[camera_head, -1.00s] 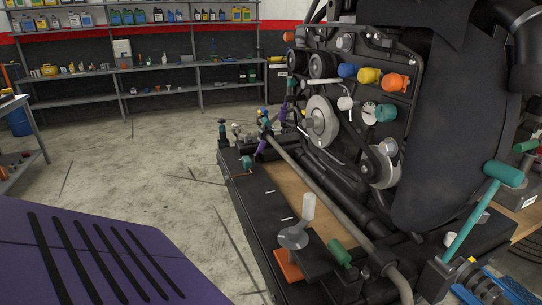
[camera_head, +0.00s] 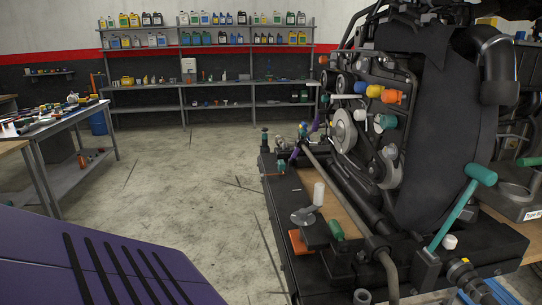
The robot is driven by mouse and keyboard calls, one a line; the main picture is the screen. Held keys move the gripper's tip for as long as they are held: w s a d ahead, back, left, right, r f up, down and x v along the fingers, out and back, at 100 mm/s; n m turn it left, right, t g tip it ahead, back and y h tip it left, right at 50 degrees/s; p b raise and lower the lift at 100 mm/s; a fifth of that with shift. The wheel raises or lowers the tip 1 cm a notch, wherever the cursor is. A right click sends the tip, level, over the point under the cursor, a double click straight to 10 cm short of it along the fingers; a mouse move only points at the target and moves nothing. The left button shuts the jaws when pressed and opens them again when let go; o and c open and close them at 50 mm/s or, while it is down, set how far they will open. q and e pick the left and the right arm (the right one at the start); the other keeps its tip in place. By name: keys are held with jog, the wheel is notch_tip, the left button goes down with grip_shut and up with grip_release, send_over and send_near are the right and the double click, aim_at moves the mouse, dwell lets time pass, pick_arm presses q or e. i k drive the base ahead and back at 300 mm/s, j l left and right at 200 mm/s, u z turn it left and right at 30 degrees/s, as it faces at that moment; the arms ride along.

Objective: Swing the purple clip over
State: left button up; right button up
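A small purple piece (camera_head: 296,154), likely the clip, stands slanted at the far end of the black engine stand (camera_head: 283,205), beside the grey bar (camera_head: 335,180). A second purple piece (camera_head: 315,123) shows just above it, near the engine's left edge. They are too small and far to tell whether they are one part or how the clip sits. The black engine (camera_head: 375,120) carries round pulleys and blue, yellow and orange caps. Neither of my grippers is in view.
A purple slotted panel (camera_head: 40,250) fills the lower left. A teal-handled lever (camera_head: 459,210) rises at the stand's right end. A white cylinder (camera_head: 319,194) stands at its near part. A workbench (camera_head: 65,128) is at left. The floor (camera_head: 190,190) between is clear.

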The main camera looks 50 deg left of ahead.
aim_at(296, 151)
jog(key=u, duration=1.55)
jog(key=i+j+z, duration=0.1)
jog(key=z, duration=0.5)
jog(key=i+j+z, duration=0.1)
jog(key=j+z, duration=0.15)
jog(key=j, duration=0.3)
jog(key=i+j+z, duration=0.1)
jog(key=j+z, duration=0.15)
jog(key=j, duration=0.25)
